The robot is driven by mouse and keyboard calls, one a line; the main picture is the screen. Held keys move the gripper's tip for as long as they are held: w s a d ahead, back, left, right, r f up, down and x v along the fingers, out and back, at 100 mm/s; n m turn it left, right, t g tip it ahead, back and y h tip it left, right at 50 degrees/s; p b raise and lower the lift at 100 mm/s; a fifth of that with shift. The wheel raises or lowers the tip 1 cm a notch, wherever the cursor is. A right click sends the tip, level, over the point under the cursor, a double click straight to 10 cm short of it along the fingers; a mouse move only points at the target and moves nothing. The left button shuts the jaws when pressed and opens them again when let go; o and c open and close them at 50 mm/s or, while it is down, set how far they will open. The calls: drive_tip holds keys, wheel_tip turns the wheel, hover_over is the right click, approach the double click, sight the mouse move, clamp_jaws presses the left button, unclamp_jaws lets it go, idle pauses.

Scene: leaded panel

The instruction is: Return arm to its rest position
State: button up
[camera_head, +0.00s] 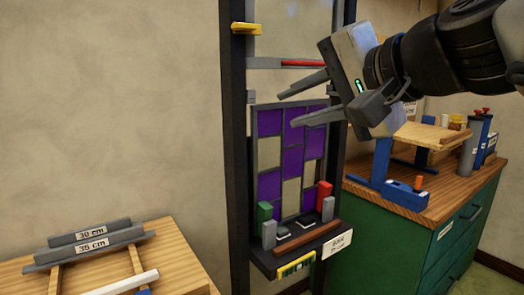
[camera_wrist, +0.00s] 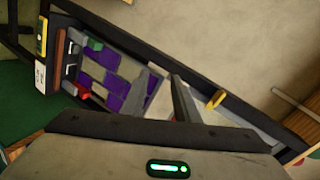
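My gripper (camera_head: 291,106) is in front of the upper part of the dark frame, its two fingers pointing left. The fingers are spread apart with nothing between them. The leaded panel (camera_head: 293,160) of purple and cream panes stands upright in the frame, below and behind the fingers. It also shows in the wrist view (camera_wrist: 108,79), with my fingers (camera_wrist: 163,98) to its right. I cannot tell from these views how far the fingers are from the panel. My arm comes in from the upper right.
A dark upright frame (camera_head: 236,150) holds a red-marked bar (camera_head: 300,63) and a yellow clip (camera_head: 244,28). Its ledge (camera_head: 300,250) carries green, red and grey blocks. A green cabinet (camera_head: 425,235) with a wooden stand stands right. A wooden table (camera_head: 185,265) with marked bars stands left.

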drive_tip(key=s+d+f+n+g+h, duration=0.25)
drive_tip(key=s+f, duration=0.25)
drive_tip(key=f, duration=0.5)
drive_tip(key=s+d+f+n+g+h, duration=0.2)
drive_tip(key=s+d+f+n+h, duration=0.15)
drive_tip(key=f, duration=0.65)
drive_tip(key=s+d+f+n+g+h, duration=0.25)
drive_tip(key=s+f, duration=0.25)
drive_tip(key=f, duration=0.5)
wheel_tip(320, 180, up, 24)
drive_tip(key=p, duration=2.3)
drive_tip(key=shift+w+a+m+t+y, duration=0.15)
drive_tip(key=shift+a+m+t+y, duration=0.05)
drive_tip(key=shift+m+t+y, duration=0.2)
